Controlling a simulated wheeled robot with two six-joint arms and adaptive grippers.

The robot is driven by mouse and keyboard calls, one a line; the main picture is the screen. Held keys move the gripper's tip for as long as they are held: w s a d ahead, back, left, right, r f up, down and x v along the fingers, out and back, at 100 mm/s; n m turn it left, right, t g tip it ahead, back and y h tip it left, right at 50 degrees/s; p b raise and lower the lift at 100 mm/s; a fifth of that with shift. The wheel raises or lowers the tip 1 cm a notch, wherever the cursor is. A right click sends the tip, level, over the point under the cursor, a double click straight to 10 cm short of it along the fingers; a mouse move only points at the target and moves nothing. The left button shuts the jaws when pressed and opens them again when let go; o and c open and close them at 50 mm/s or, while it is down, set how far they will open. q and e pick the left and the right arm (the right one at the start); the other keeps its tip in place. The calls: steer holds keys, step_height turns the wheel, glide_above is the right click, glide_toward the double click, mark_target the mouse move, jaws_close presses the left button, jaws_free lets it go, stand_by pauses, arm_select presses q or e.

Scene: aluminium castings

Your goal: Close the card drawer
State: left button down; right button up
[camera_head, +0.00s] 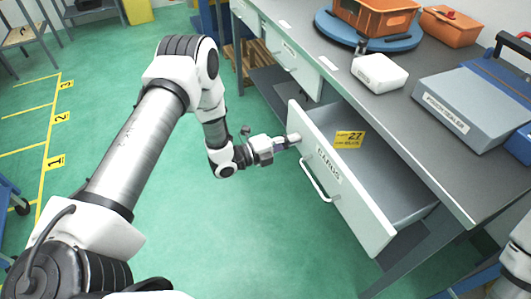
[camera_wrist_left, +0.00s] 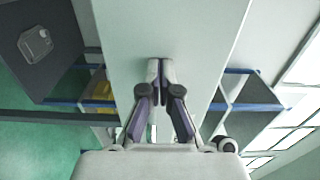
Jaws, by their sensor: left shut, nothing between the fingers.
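The card drawer (camera_head: 345,205) stands pulled out from the grey workbench. Its pale front carries a "CARDS" label (camera_head: 328,166) and a bar handle (camera_head: 316,182). A yellow card marked 27 (camera_head: 349,140) shows inside it. My left gripper (camera_head: 293,139) is shut and empty, at the upper left part of the drawer front, left of the label and above the handle. In the left wrist view the closed fingertips (camera_wrist_left: 161,66) point at the pale drawer front (camera_wrist_left: 165,30). Whether they touch it, I cannot tell. My right gripper is not in view.
On the bench top (camera_head: 425,155) are a white box (camera_head: 379,72), a grey labelled case (camera_head: 470,105), and an orange bin (camera_head: 375,17) on a blue round stand. Another drawer front (camera_head: 290,62) sits closed farther left. Green floor left of the drawer is clear.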

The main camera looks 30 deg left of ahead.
arm_select(q)
steer(key=b+x, duration=0.7)
steer(key=x, duration=0.8)
steer(key=shift+w+d+f, duration=0.15)
steer(key=shift+d, duration=0.05)
steer(key=shift+w+d, duration=0.3)
steer(key=shift+w, duration=0.2)
steer(key=shift+r, duration=0.35)
